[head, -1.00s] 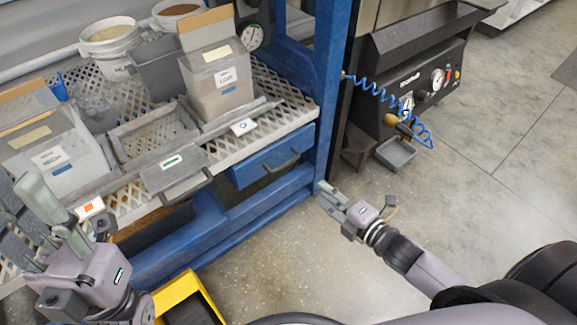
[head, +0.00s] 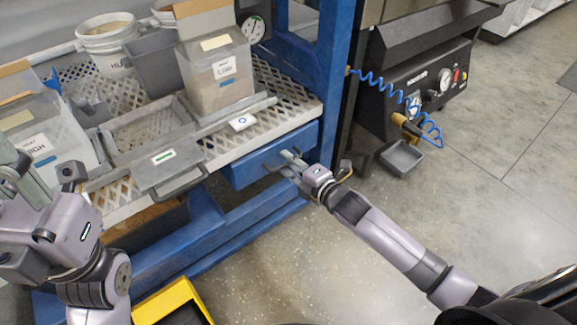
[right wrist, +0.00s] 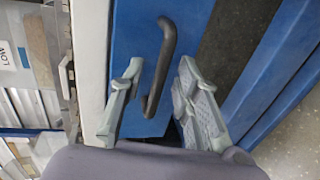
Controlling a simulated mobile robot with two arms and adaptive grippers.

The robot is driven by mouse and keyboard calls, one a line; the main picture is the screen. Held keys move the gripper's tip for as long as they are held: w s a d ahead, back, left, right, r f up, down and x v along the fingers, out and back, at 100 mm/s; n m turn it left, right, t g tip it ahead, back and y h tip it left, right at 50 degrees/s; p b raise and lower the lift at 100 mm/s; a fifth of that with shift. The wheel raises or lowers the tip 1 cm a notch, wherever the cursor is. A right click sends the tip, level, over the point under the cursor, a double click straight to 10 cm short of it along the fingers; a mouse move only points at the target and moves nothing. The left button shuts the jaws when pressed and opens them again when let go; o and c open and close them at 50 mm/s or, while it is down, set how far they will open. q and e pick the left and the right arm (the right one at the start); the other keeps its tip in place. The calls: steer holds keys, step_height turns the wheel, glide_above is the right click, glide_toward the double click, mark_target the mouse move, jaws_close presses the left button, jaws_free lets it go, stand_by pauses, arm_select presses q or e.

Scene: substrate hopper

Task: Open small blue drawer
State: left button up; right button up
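The small blue drawer (head: 240,172) sits under the perforated shelf at its right end, and its front looks shut. Its dark bar handle (right wrist: 160,65) shows in the right wrist view. My right gripper (head: 282,162) is in front of the drawer at the handle. In the right wrist view my right gripper (right wrist: 158,75) has its fingers apart, one on each side of the handle, with gaps visible. My left gripper (head: 25,165) is at the left edge of the head view; its fingertips are partly out of view, and whether it holds anything is unclear.
A grey sieve tray (head: 178,175) with a handle juts out left of the drawer. A clear bin labelled LOW (head: 222,85) stands on the shelf (head: 290,110). A blue post (head: 336,80) rises right of the drawer.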

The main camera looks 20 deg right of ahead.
steer(key=shift+w+a, duration=0.1)
steer(key=shift+w, duration=0.2)
steer(key=shift+c, duration=0.2)
jaws_close()
stand_by(0.6)
